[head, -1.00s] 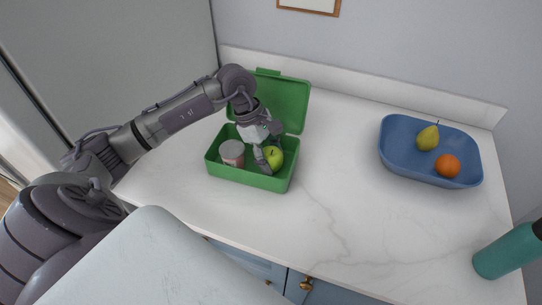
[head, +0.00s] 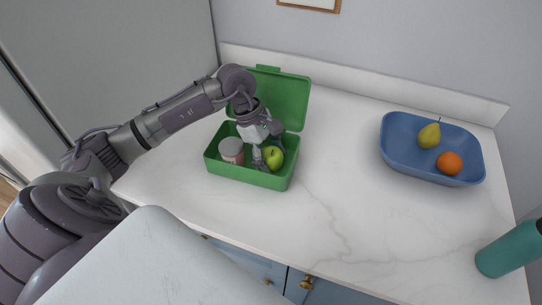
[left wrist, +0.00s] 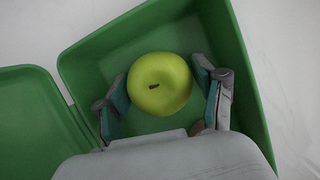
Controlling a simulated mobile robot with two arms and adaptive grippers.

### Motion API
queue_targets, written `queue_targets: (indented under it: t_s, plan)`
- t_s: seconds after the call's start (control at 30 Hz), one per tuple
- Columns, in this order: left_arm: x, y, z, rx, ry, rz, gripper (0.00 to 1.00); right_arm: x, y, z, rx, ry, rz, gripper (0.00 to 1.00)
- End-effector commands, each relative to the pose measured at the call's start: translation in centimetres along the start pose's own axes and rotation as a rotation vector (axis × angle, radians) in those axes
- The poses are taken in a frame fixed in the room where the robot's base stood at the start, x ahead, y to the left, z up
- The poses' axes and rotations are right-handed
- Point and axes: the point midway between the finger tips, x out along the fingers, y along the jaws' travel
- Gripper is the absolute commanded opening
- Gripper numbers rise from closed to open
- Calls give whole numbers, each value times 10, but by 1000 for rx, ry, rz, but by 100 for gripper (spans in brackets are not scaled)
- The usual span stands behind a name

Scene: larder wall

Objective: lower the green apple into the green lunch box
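The green apple (head: 274,157) is inside the green lunch box (head: 247,176), in its right part, beside a pinkish jar with a grey lid (head: 231,151). The box's lid stands open at the back. My left gripper (head: 266,158) reaches down into the box. In the left wrist view, the apple (left wrist: 160,84) sits between the two spread fingers (left wrist: 162,95), with a gap visible on the right side. The gripper looks open around the apple. The apple's underside is hidden. My right gripper is not in view.
A blue bowl (head: 405,168) with a pear (head: 429,136) and an orange (head: 449,163) stands at the right of the marble counter. A teal bottle (head: 508,250) is at the lower right. The counter between box and bowl is clear.

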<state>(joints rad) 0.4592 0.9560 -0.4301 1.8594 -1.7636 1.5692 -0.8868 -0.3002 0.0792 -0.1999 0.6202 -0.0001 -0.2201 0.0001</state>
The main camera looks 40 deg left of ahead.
Motion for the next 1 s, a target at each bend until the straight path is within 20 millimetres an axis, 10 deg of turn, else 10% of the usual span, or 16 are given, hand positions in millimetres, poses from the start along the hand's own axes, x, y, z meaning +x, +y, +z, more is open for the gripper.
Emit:
queue_targets:
  t_s: [0.47, 1.0]
  plan:
    - [-7, 0, 0, 0, 2, 1, 84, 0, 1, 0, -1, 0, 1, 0]
    - [-107, 1, 0, 0, 1, 2, 84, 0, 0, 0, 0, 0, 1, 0]
